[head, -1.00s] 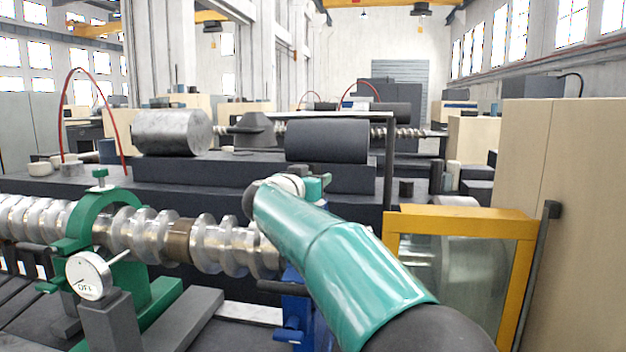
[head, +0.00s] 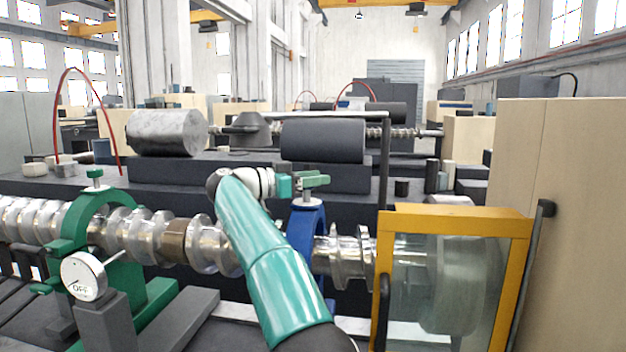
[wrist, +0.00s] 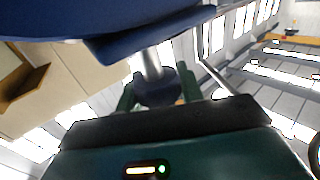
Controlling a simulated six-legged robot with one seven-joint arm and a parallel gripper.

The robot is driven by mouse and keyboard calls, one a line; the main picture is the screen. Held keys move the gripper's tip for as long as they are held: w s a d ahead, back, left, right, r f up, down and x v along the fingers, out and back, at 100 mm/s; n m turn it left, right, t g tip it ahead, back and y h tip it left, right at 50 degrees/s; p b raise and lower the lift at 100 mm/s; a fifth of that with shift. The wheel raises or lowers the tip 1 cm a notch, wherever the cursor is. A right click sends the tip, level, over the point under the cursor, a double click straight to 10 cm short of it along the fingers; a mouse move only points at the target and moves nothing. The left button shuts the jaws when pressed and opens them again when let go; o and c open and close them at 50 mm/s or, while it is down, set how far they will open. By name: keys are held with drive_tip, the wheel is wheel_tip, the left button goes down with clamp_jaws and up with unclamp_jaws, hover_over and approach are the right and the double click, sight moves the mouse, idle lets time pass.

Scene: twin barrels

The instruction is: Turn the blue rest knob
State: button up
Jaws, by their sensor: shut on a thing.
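In the wrist view, the dark blue knob (wrist: 158,92) sits on a grey stem between the two fingers of my gripper (wrist: 158,98). The gripper is shut on the knob.
A yellow-framed guard (head: 455,212) stands close at right, before a beige cabinet (head: 570,220).

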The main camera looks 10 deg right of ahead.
drive_tip(key=shift+f+g, duration=0.15)
drive_tip(key=shift+g, duration=0.35)
drive_tip(key=o, duration=1)
drive_tip(key=shift+m, duration=0.3)
drive_tip(key=shift+s+a, duration=0.1)
